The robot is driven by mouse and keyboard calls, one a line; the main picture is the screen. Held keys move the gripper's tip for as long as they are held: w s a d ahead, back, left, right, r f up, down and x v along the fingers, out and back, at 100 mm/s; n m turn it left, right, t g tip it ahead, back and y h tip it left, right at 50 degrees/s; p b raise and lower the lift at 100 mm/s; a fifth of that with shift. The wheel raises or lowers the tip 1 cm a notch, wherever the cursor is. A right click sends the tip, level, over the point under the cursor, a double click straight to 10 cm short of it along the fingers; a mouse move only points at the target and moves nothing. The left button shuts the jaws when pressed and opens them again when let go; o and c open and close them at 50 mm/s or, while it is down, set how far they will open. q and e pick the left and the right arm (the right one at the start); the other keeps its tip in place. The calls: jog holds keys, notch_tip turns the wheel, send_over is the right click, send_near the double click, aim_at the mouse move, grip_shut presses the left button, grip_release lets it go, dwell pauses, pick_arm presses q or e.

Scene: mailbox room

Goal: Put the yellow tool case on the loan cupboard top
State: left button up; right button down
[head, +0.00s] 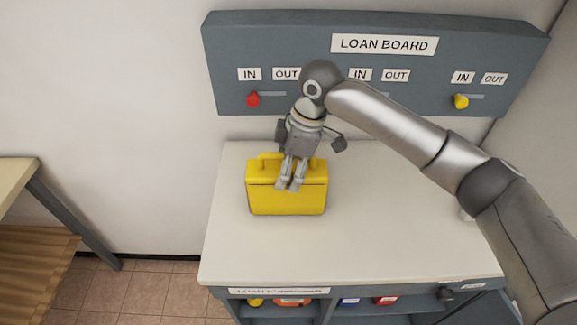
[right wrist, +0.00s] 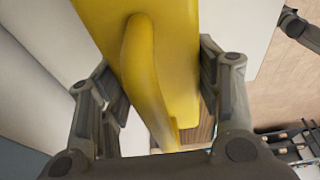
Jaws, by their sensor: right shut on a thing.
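The yellow tool case (head: 288,198) is upright over the pale loan cupboard top (head: 370,235), left of its middle. I cannot tell whether its underside touches the top. My right gripper (head: 290,186) comes down on the case from above and is shut on it, hiding part of the handle and front. In the right wrist view the yellow case (right wrist: 180,50) fills the space between the two fingers, with its handle toward the camera. My left gripper is not in view.
The loan board (head: 300,50) with red and yellow sliding knobs is on the wall behind. Open shelves below hold several coloured items, including a red one (head: 386,300). A wooden table (head: 18,175) stands at left. The cupboard top's front is clear.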

jog(key=shift+c, duration=2.2)
grip_release()
jog(key=shift+r, duration=0.35)
jog(key=b+v, duration=0.2)
jog(key=v, duration=0.9)
jog(key=shift+r+b, duration=0.2)
jog(key=shift+b, duration=0.2)
jog(key=shift+s, duration=0.1)
